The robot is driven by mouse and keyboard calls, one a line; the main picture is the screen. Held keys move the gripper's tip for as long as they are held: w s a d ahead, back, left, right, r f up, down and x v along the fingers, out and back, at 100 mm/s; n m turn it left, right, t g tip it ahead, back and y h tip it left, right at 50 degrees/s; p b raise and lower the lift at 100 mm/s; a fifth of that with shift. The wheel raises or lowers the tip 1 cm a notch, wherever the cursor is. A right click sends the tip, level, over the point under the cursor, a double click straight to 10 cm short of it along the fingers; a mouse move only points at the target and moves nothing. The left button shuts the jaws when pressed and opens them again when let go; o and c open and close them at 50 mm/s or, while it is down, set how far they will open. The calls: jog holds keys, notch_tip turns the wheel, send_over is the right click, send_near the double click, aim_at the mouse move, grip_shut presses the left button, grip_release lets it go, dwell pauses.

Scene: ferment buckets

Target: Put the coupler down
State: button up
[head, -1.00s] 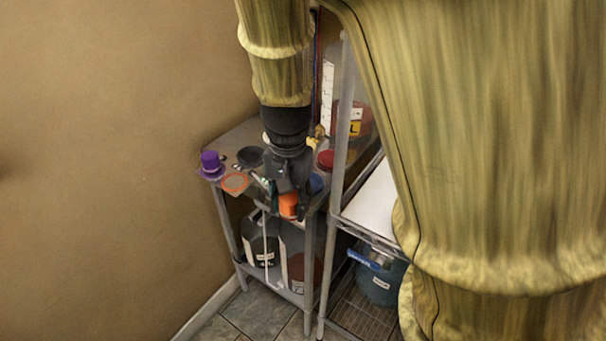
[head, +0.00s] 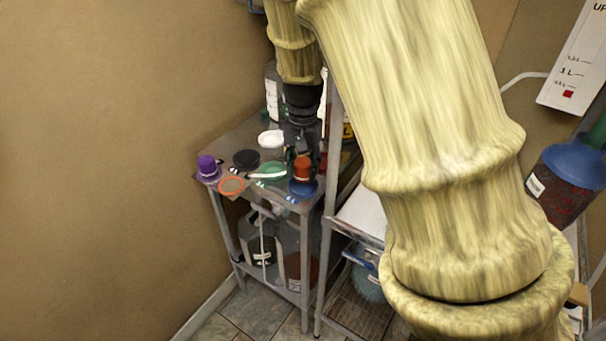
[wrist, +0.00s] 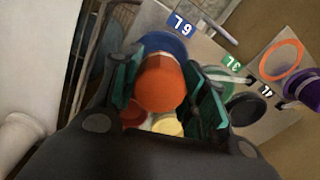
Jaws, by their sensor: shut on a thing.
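The orange coupler (head: 302,167) is held in my gripper (head: 300,160) at the front right corner of the small steel table. In the wrist view the coupler (wrist: 161,83) sits between the two teal-lined fingers (wrist: 164,88), which are shut on it. A round blue spot (head: 304,187) shows directly below the coupler; in the wrist view the blue (wrist: 164,43) shows behind it, near a "6L" label (wrist: 182,23). I cannot tell whether the coupler touches the surface.
The table (head: 236,142) also bears a purple piece (head: 208,169), an orange ring (head: 232,185), and black (head: 246,159), green (head: 271,172) and white (head: 271,139) round spots. A wire rack (head: 357,218) stands close on the right. Jugs (head: 262,240) stand on the shelf below.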

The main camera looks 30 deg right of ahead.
aim_at(303, 176)
jog(key=shift+w+d+f+p, duration=0.15)
jog(key=shift+f+p, duration=0.25)
jog(key=shift+f, duration=1.4)
jog(key=shift+f, duration=0.15)
jog(key=o, duration=1.1)
notch_tip(303, 176, up, 12)
jog(key=shift+r+b, duration=0.15)
jog(key=shift+b, duration=0.5)
